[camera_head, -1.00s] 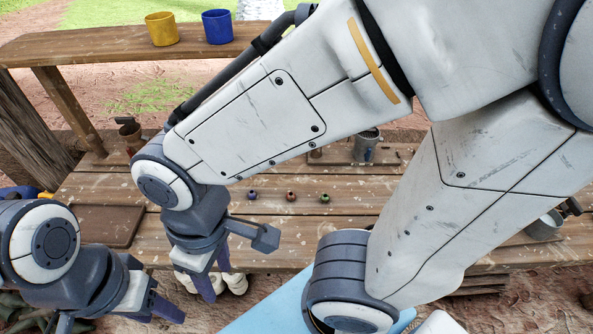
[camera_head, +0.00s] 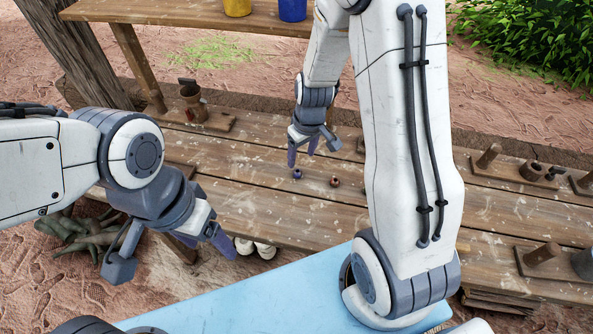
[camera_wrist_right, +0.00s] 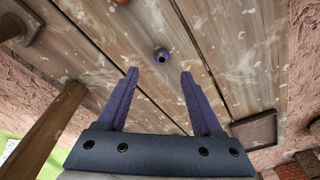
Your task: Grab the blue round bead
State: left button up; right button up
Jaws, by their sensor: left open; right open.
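The blue round bead (camera_head: 297,174) lies on the wooden table in the head view. In the right wrist view, the bead (camera_wrist_right: 162,55) shows just beyond the gap between my right fingertips. My right gripper (camera_head: 302,156) is open and empty, pointing down close to the bead on its far side. Its two purple fingers also show apart in the right wrist view (camera_wrist_right: 158,74). My left gripper (camera_head: 209,244) is open and empty near the table's front edge at the left.
A reddish-brown bead (camera_head: 335,181) lies to the right of the blue one; a reddish one shows at the wrist view's top edge (camera_wrist_right: 121,2). Wooden fixtures with pegs (camera_head: 487,157) stand on the right. A yellow cup (camera_head: 237,7) and a blue cup (camera_head: 293,9) stand behind.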

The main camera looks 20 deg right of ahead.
aim_at(298, 173)
jog(key=f, duration=0.5)
jog(key=w+f+b, duration=0.1)
jog(key=f, duration=0.1)
jog(key=shift+a+f, duration=0.25)
jog(key=shift+a, duration=0.05)
grip_shut()
